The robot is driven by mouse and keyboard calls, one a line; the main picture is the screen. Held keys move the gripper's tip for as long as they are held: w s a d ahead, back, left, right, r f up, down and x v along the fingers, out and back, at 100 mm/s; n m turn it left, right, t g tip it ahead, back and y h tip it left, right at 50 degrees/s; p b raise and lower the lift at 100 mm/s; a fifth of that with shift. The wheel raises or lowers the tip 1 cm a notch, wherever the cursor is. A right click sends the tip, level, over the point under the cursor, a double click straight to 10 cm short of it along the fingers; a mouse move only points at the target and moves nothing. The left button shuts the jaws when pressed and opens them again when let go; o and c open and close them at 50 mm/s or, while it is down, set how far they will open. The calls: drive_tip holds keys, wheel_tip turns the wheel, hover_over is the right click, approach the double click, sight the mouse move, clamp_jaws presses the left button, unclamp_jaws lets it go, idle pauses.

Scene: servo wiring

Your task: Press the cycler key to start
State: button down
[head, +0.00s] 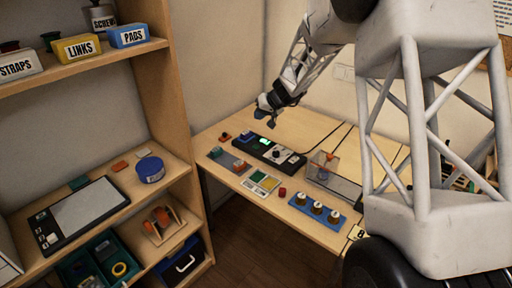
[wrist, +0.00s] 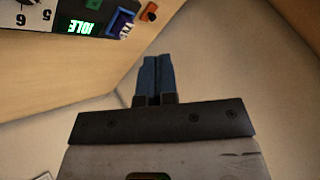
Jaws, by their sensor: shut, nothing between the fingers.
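The cycler appears to be the long black panel (head: 290,163) on the wooden bench, with a lit green display. In the wrist view its display (wrist: 82,28) reads IDLE, beside a white numbered dial (wrist: 20,18) that is cut off by the frame's edge. I cannot tell which part is the start key. My gripper (head: 271,124) is above the bench at the back, over the display end of the panel and apart from it. Its blue fingers (wrist: 156,60) are shut together and empty, pointing away from the panel in the wrist view.
A blue block (wrist: 120,22) and an orange piece (wrist: 149,12) sit by the display end. A blue holder (head: 317,210) with several white-topped pieces, a clear box (head: 322,168) and a small red piece (head: 282,192) stand on the bench. A shelf unit (head: 160,100) stands left.

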drive_tip(key=t, duration=0.1)
hover_over(257, 146)
wheel_tip(257, 146, down, 10)
drive_tip(key=shift+w+r, duration=0.2)
drive_tip(key=shift+f, duration=0.15)
drive_tip(key=shift+f, duration=4.25)
drive_tip(key=shift+f, duration=0.15)
drive_tip(key=shift+f, duration=0.3)
drive_tip(key=shift+f, duration=0.5)
drive_tip(key=shift+r, duration=0.15)
idle(0.3)
drive_tip(key=shift+r, duration=0.75)
drive_tip(key=shift+r, duration=0.1)
